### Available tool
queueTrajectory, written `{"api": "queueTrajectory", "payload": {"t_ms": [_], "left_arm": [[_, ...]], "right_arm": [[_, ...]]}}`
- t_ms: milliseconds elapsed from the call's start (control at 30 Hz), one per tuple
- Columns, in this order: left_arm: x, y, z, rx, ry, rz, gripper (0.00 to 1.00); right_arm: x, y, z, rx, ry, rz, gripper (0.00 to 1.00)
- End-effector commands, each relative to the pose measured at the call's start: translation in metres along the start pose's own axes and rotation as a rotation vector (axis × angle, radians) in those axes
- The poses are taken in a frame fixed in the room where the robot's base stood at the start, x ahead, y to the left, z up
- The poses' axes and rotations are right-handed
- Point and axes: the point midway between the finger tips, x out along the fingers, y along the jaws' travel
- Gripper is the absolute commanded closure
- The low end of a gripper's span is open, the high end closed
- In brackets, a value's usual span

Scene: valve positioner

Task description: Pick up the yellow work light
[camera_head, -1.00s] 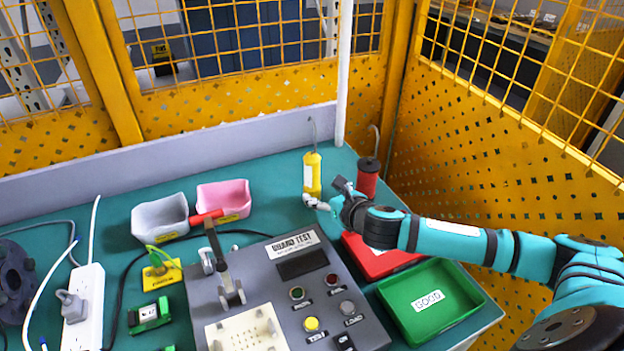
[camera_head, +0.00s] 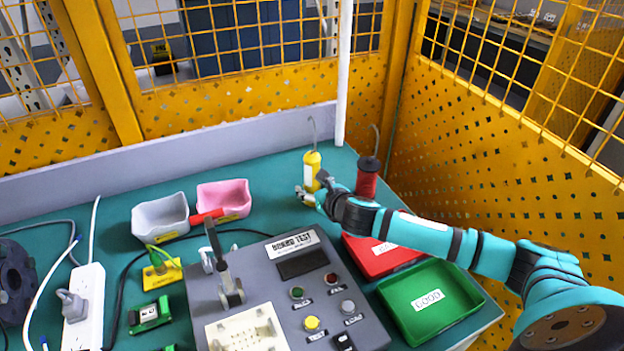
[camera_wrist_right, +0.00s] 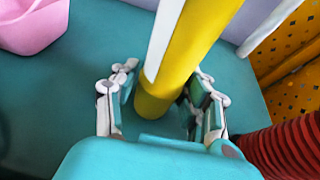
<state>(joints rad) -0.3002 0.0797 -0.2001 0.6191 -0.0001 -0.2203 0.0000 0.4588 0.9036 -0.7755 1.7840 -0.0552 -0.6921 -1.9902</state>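The yellow work light (camera_head: 312,165) stands upright on the teal table near the back, with a thin hook on top. My right gripper (camera_head: 311,194) is at its lower part, reaching in from the right. In the right wrist view, the yellow work light (camera_wrist_right: 188,55) stands between the two spread fingers of my right gripper (camera_wrist_right: 162,105). The fingers are on either side of it, with a gap showing at the left finger; contact at the right finger is unclear. My left gripper is not in view.
A red work light (camera_head: 367,180) stands close to the right of the yellow one. A pink bin (camera_head: 224,212) and a grey bin (camera_head: 160,230) are to the left. A red tray (camera_head: 372,262), a green tray (camera_head: 467,318) and the test box (camera_head: 273,337) lie in front.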

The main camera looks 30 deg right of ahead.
Motion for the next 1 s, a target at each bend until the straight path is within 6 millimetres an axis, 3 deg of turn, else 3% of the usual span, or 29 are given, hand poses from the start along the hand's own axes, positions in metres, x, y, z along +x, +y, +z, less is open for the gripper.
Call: {"api": "queueTrajectory", "payload": {"t_ms": [33,333,667,1000], "left_arm": [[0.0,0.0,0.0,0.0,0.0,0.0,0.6],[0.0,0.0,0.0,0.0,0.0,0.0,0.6],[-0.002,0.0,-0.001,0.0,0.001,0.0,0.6],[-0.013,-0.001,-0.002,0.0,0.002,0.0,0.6]], "right_arm": [[0.0,0.0,0.0,0.0,0.0,0.0,0.63],[0.0,0.0,0.0,0.0,0.0,0.0,1.0],[-0.004,-0.001,0.011,0.0,-0.005,0.0,1.0],[-0.029,-0.001,0.072,-0.001,-0.007,-0.001,1.0]]}}
